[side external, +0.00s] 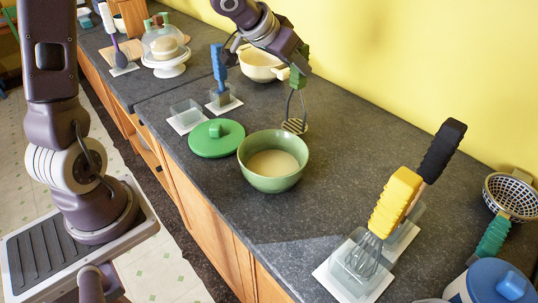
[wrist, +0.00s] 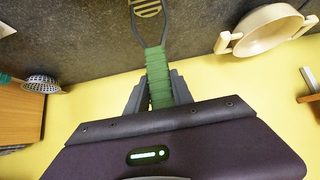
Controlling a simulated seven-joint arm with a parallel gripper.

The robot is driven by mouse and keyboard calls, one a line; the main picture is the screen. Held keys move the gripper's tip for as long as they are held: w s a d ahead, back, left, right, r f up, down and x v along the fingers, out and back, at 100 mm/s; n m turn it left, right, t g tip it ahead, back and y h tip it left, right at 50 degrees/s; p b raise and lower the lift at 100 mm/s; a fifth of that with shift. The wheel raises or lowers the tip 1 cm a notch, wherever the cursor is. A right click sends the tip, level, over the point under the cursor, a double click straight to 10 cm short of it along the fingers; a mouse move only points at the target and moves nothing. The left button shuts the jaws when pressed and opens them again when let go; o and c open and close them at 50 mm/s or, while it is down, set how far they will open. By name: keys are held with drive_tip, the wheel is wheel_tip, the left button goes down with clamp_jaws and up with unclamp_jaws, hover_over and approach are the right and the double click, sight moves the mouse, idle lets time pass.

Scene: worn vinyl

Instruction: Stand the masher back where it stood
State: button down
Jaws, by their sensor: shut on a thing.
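The masher has a green ribbed handle (side external: 297,79), a dark wire loop and a slotted plate (side external: 294,126). My gripper (side external: 299,66) is shut on the handle from above and holds the masher roughly upright, head down. The head shows just behind and right of the green bowl (side external: 262,183), outside its rim; whether it touches the counter I cannot tell. In the wrist view the handle (wrist: 158,78) is between my fingers and the plate (wrist: 147,8) is partly cut off. An empty clear holder (side external: 186,112) on a white base stands left of the bowl, behind the green lid (side external: 213,140).
The bowl holds something creamy. A blue-handled tool (side external: 218,66) stands in a holder behind; a cream pot (side external: 262,66) is near the wall. Yellow-handled whisk (side external: 393,203) and black-handled tool (side external: 441,152) stand at front right. Counter right of the bowl is clear.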

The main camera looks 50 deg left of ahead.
drive_tip(key=r, duration=1)
drive_tip(key=shift+d, duration=0.25)
drive_tip(key=s+d+m+g+h, duration=0.1)
drive_tip(key=s+d+m+h, duration=0.35)
drive_tip(key=d, duration=0.75)
drive_tip(key=s+d+m+g+h, duration=0.15)
drive_tip(key=s+d+m, duration=0.35)
drive_tip(key=s+d, duration=0.5)
drive_tip(key=shift+n, duration=0.25)
drive_tip(key=f, duration=0.1)
drive_tip(key=w+d+f, duration=0.1)
drive_tip(key=f, duration=0.1)
drive_tip(key=w+f, duration=0.1)
drive_tip(key=f, duration=0.1)
drive_tip(key=shift+w+d, duration=0.1)
drive_tip(key=shift+d, duration=0.1)
drive_tip(key=shift+f, duration=0.1)
drive_tip(key=shift+f, duration=3.45)
